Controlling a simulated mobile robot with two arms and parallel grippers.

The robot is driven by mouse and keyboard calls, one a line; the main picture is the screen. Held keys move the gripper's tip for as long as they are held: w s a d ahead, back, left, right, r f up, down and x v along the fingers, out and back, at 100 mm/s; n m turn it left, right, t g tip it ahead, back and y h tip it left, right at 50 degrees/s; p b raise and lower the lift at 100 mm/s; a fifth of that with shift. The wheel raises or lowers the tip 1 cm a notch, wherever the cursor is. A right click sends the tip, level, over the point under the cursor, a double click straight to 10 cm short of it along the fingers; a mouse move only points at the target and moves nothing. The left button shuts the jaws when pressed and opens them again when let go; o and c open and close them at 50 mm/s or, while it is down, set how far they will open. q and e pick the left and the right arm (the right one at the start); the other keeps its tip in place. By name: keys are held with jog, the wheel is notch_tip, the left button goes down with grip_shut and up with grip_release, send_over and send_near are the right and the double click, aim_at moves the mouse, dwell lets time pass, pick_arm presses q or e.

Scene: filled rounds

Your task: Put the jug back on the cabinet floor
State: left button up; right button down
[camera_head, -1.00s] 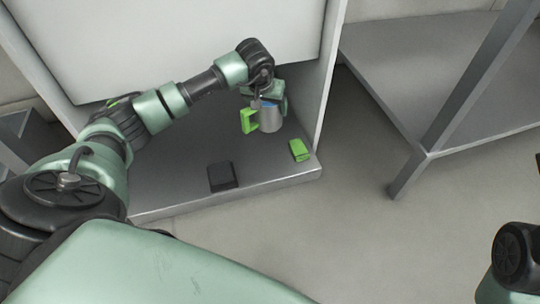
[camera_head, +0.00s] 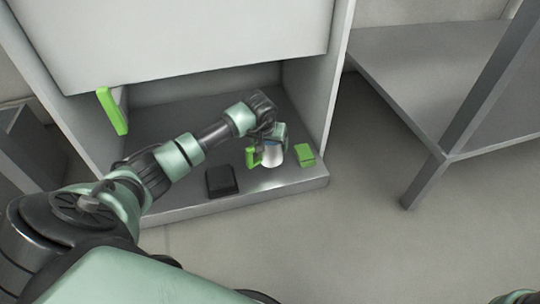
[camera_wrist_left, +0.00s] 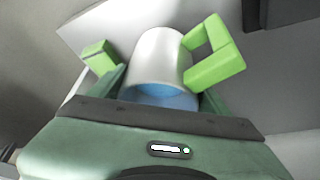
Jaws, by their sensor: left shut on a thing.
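The jug (camera_head: 273,157) is a silver, tapered vessel with a chunky green handle (camera_head: 254,157). My left gripper (camera_head: 274,138) is shut on it, partly covering its upper part in the head view. In the left wrist view the jug (camera_wrist_left: 158,58) sits between the fingers, with blue at its near, open end and the handle to the right. The jug is over the grey cabinet floor (camera_head: 285,182), near its front right. I cannot tell whether its base touches the floor. My right gripper is out of view.
A green block (camera_head: 305,155) lies just right of the jug, near the cabinet's right wall (camera_head: 325,110). A flat black box (camera_head: 221,181) lies to the left. A green bar (camera_head: 112,111) shows at the left wall. A grey shelf (camera_head: 425,90) stands at right.

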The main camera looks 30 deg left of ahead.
pick_arm(q)
notch_tip(320, 180, down, 4)
jog(key=shift+b, duration=1.1)
jog(key=shift+r, duration=0.15)
jog(key=o, duration=2)
jog(key=shift+f, duration=0.2)
jog(key=shift+c, duration=0.2)
